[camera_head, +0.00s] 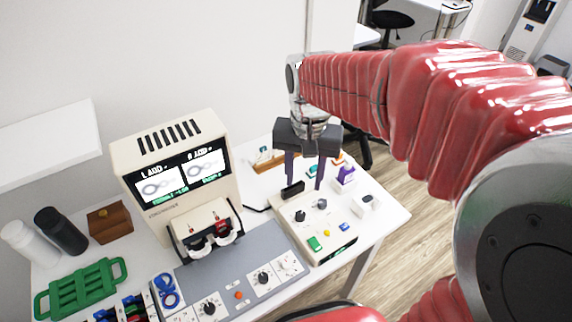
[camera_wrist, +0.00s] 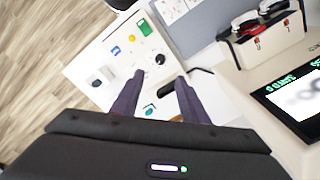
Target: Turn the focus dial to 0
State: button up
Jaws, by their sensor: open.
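A cream control box (camera_head: 290,235) bears two dark round dials. The left dial (camera_head: 300,215) shows clearly and is also in the wrist view (camera_wrist: 160,59). The right dial (camera_head: 322,203) is close to a fingertip in the wrist view. The grey panel (camera_head: 236,270) beside the box has several more dark dials, one of them near its middle (camera_head: 263,278). Labels are too small to read, so I cannot tell which is the focus dial or where it points. My gripper (camera_head: 305,187) is open and empty, pointing down over the back part of the box; contact cannot be told.
A black block (camera_head: 292,190) is near the left finger and shows between the fingers in the wrist view. The box has a green button (camera_head: 314,243). A purple object (camera_head: 346,174) and a white device (camera_head: 367,202) are on the right. A cream viewer (camera_head: 175,180) stands left.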

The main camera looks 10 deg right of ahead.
aim_at(300, 214)
jog(key=shift+w+f, duration=0.35)
jog(key=shift+f, duration=0.05)
jog(key=shift+f, duration=0.1)
notch_tip(300, 214, down, 14)
jog(key=shift+r, duration=0.2)
dwell(0.5)
grip_shut()
dwell(0.5)
dwell(1.2)
grip_release()
